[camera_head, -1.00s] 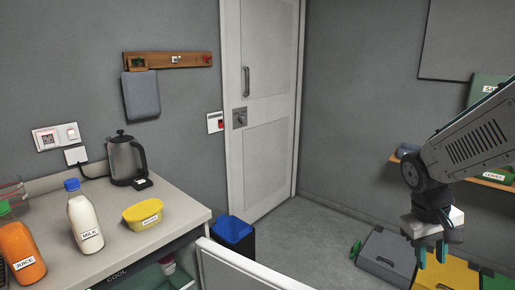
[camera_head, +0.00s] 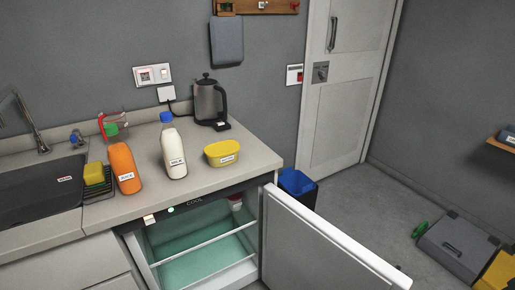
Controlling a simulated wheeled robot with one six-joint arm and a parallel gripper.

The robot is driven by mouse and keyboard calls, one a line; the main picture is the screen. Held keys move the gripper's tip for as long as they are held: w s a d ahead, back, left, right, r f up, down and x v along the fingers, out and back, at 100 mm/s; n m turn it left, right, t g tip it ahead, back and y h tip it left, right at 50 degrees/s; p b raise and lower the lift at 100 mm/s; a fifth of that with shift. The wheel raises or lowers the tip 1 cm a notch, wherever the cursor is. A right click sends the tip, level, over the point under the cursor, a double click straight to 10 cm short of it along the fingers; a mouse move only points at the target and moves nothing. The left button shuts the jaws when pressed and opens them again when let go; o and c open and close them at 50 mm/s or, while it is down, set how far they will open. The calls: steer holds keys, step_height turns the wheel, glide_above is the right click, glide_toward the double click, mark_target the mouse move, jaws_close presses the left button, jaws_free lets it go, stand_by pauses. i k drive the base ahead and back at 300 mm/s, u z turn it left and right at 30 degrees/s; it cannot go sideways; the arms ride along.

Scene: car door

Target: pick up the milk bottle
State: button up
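The milk bottle (camera_head: 173,150) is white with a blue cap and a white label. It stands upright on the grey counter (camera_head: 219,180). An orange juice bottle (camera_head: 124,166) with a green cap stands to its left. A yellow tub (camera_head: 222,153) sits to its right. My gripper is out of the picture now, so its state does not show.
A black kettle (camera_head: 208,101) stands behind the tub. Below the counter, the cooler (camera_head: 190,266) is open, its white door (camera_head: 325,243) swung out to the right. A sink (camera_head: 40,186) and yellow sponge (camera_head: 93,173) are at left.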

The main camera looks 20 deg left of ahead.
mark_target(172, 143)
steer(key=u, duration=1.45)
steer(key=k, duration=0.4)
steer(key=u, duration=1.3)
steer(key=i, duration=0.7)
steer(key=z, duration=0.7)
steer(key=i, duration=0.65)
steer(key=z, duration=0.05)
